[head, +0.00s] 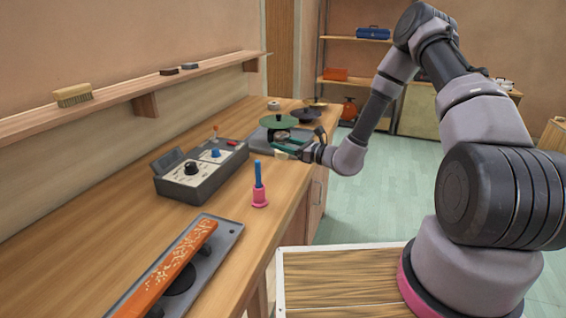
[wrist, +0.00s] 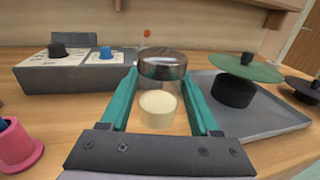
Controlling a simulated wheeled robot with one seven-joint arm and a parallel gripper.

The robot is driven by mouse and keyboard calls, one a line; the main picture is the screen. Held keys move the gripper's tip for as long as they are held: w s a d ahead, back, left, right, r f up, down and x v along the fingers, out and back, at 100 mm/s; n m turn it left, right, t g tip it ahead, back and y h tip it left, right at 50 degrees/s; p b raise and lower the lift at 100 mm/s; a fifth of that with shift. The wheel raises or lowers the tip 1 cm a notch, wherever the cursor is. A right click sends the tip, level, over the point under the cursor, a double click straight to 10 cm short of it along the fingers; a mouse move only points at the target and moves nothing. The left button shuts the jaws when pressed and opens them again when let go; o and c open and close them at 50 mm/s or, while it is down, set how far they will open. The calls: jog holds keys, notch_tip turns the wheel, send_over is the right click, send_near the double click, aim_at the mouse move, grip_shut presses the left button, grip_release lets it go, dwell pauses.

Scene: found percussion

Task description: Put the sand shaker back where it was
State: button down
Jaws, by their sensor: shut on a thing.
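In the head view my gripper (head: 287,146) is over the near edge of the workbench, by the grey tray (wrist: 280,112) with the green disc (wrist: 246,66). In the head view the shaker is mostly hidden by the fingers and disc. I cannot tell whether its base touches anything.
A grey control box (head: 202,172) with knobs stands left of my gripper on the bench (head: 240,215). A pink holder (head: 260,199) with a blue stick stands nearer. An orange speckled bar (head: 170,270) lies on a front tray.

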aim_at(283, 158)
jog(key=shift+f, duration=2.75)
jog(key=shift+f, duration=0.15)
jog(key=shift+c, duration=0.6)
grip_release()
